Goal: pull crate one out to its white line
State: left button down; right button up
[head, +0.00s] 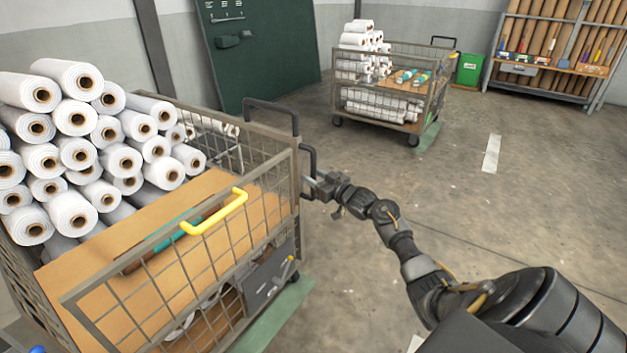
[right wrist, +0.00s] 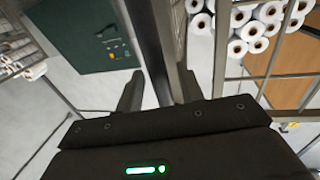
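A near wire-sided wheeled crate (head: 285,200) full of white rolls fills the left of the head view; I read no number on it. Its black upright handle (head: 313,160) is at the right end. My right gripper (head: 316,184) is at this handle. In the right wrist view the fingers (right wrist: 160,92) are apart, with a dark bar (right wrist: 158,45) between them; a small gap seems to show on the left side. A white floor line (head: 491,153) lies right of the far crate. Another white mark (head: 415,343) is partly hidden by my arm. My left gripper is out of view.
A far wheeled crate (head: 390,120) with rolls stands at the back, a green bin (head: 469,68) beyond it. A dark green cabinet (head: 262,60) and a shelf rack (head: 550,85) line the wall. A green floor strip (head: 275,318) lies under the near crate. The floor to the right is clear.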

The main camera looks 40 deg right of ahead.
jog(key=shift+w, duration=0.2)
jog(key=shift+c, duration=0.2)
grip_shut()
jog(key=shift+a, duration=0.1)
